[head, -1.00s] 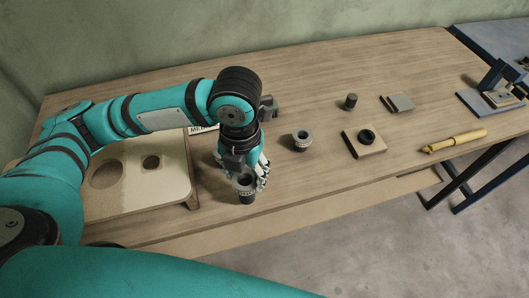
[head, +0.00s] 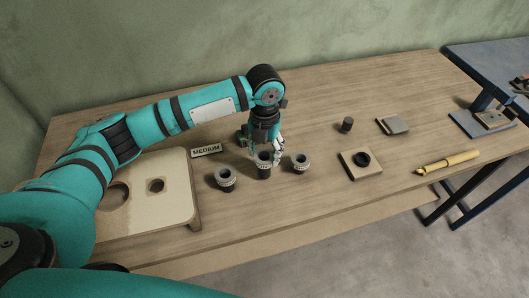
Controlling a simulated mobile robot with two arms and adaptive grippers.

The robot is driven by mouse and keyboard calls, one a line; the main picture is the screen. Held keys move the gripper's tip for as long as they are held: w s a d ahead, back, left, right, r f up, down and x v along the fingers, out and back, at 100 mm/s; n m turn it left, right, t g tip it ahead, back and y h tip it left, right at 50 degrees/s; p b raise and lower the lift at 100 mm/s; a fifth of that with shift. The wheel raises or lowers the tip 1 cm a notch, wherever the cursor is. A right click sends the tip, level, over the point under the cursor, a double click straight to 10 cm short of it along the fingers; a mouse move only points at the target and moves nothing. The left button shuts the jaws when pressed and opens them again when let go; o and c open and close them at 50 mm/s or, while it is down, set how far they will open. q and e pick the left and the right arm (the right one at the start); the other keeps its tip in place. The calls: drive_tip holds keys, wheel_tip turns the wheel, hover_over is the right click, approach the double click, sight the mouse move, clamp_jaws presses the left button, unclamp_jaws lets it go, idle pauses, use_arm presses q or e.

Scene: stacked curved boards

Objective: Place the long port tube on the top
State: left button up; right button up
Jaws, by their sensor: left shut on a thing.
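My left gripper (head: 267,154) is shut on a dark tube with a pale grey rim (head: 264,169), gripping it from above and behind. This tube looks taller than the two beside it, so it appears to be the long port tube. I cannot tell whether its base touches the table. A shorter ringed tube (head: 225,180) stands upright to its left, and another (head: 301,163) stands to its right. The pale board with two round holes (head: 172,208) is at the left, partly hidden by my left arm. My right gripper is not in view.
A MEDIUM sign (head: 206,150) lies behind the tubes. To the right are a square block with a black ring (head: 361,162), a small dark cylinder (head: 347,125), a grey block (head: 392,125) and a yellow tool (head: 447,162). The wooden table (head: 290,215) is clear in front.

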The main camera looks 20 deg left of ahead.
use_arm(q)
drive_tip(key=shift+s+f, duration=0.1)
drive_tip(key=shift+f, duration=0.85)
drive_tip(key=o, duration=1.3)
drive_tip(key=shift+f, duration=0.15)
drive_tip(key=shift+c, duration=0.2)
wheel_tip(320, 180, up, 12)
drive_tip(key=b, duration=0.2)
drive_tip(key=shift+r, duration=0.2)
